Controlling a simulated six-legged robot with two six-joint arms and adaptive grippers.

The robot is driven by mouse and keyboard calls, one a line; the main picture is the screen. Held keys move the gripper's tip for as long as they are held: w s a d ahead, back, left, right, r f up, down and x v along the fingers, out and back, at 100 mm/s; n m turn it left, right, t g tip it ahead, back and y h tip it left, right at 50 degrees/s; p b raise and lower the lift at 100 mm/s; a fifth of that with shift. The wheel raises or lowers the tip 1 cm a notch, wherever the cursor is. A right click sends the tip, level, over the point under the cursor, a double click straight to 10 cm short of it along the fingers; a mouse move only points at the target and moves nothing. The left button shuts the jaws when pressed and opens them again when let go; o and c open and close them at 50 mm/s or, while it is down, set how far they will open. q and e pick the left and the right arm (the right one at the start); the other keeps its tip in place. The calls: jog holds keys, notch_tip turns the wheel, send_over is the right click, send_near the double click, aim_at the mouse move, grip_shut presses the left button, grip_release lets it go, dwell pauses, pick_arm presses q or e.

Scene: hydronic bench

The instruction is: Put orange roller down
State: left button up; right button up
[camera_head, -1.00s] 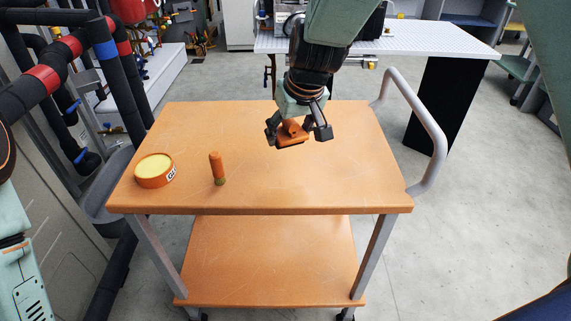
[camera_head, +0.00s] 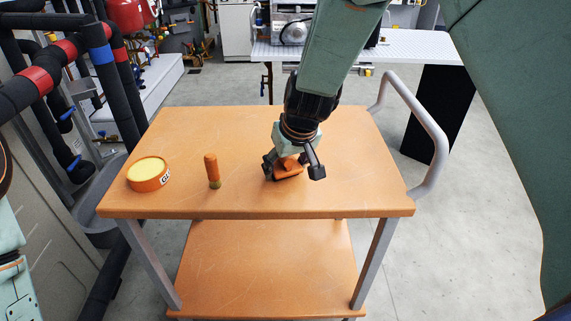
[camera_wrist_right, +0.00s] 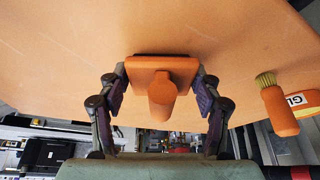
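The orange roller (camera_head: 288,168) is a flat orange block with a stubby handle, low over the right-centre of the orange cart top (camera_head: 240,130). My right gripper (camera_head: 293,170) points down at it from above. In the right wrist view the roller (camera_wrist_right: 161,80) sits between the two dark finger pads, which meet its left and right edges. The fingers are shut on it. I cannot tell whether its underside touches the cart top. My left gripper is not seen; only part of my left arm shows at the lower left.
A grey handle (camera_head: 425,130) rises at the cart's right. Black pipes (camera_head: 115,90) run along the left. The cart's front right is clear.

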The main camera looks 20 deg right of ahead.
jog(key=shift+o, duration=0.8)
jog(key=shift+s+d+r, duration=0.1)
jog(key=shift+s, duration=0.05)
jog(key=shift+o, duration=0.9)
jog(key=shift+r, duration=0.1)
jog(key=p+v, duration=0.3)
jog(key=v, duration=0.9)
